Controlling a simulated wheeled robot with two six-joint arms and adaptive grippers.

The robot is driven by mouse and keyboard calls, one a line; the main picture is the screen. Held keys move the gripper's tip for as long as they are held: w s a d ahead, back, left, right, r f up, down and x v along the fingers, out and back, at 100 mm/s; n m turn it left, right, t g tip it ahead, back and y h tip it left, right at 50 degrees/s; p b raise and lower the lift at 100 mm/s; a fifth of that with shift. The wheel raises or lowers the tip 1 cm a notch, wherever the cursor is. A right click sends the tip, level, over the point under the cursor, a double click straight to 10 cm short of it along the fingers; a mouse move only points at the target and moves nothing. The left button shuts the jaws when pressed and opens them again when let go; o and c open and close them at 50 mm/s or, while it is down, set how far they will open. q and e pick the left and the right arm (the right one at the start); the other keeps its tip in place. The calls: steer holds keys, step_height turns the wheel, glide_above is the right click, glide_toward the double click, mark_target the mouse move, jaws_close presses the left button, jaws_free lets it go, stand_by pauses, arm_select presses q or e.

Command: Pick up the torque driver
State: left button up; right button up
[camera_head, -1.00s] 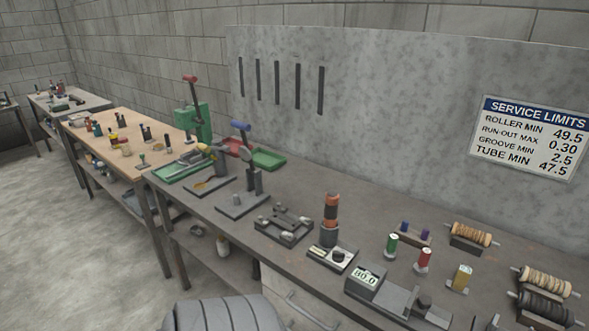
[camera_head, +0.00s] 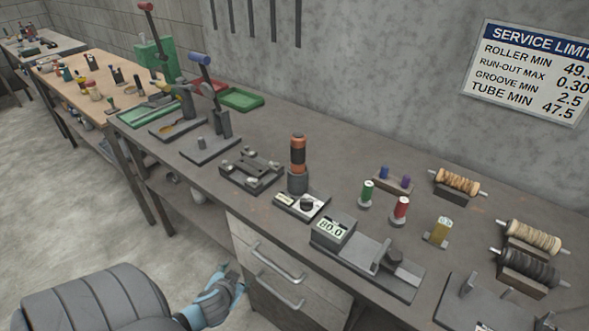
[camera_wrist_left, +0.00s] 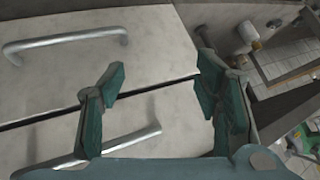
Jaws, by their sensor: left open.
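What looks like the torque driver (camera_head: 298,158), an orange and black cylindrical handle, stands upright in a dark round holder (camera_head: 298,182) on the grey bench. Its lower end is hidden in the holder. My left gripper (camera_head: 234,277) is below bench height in front of the drawers, well apart from the driver. The left wrist view shows its two teal fingers (camera_wrist_left: 160,88) spread and empty, with drawer fronts behind them. The driver is not in that view. My right gripper is not in view.
A small device with a black knob (camera_head: 302,205) stands just in front of the holder, and a dark fixture (camera_head: 252,169) is to its left. A digital gauge (camera_head: 334,229) and colored spools lie to the right. Drawer handles (camera_head: 278,262) stick out below the bench edge.

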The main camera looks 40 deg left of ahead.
arm_select(q)
steer(key=w+d+r+n+t+y+b, duration=0.1)
steer(key=w+r+t, duration=0.25)
steer(key=r, duration=0.65)
steer(key=w+r+n+t+b, duration=0.1)
steer(key=w+r+t, duration=0.25)
steer(key=r, duration=0.65)
steer(key=m+t+h, duration=0.2)
steer(key=t+h, duration=0.1)
steer(key=t, duration=0.1)
glide_toward(294, 158)
steer(key=w, duration=0.4)
steer(key=w+a, duration=0.1)
steer(key=w, duration=0.3)
steer(key=w+a+p, duration=0.1)
steer(key=w, duration=0.3)
steer(key=shift+a+r, duration=0.2)
steer(key=shift+f, duration=0.1)
steer(key=c, duration=1.2)
jaws_close()
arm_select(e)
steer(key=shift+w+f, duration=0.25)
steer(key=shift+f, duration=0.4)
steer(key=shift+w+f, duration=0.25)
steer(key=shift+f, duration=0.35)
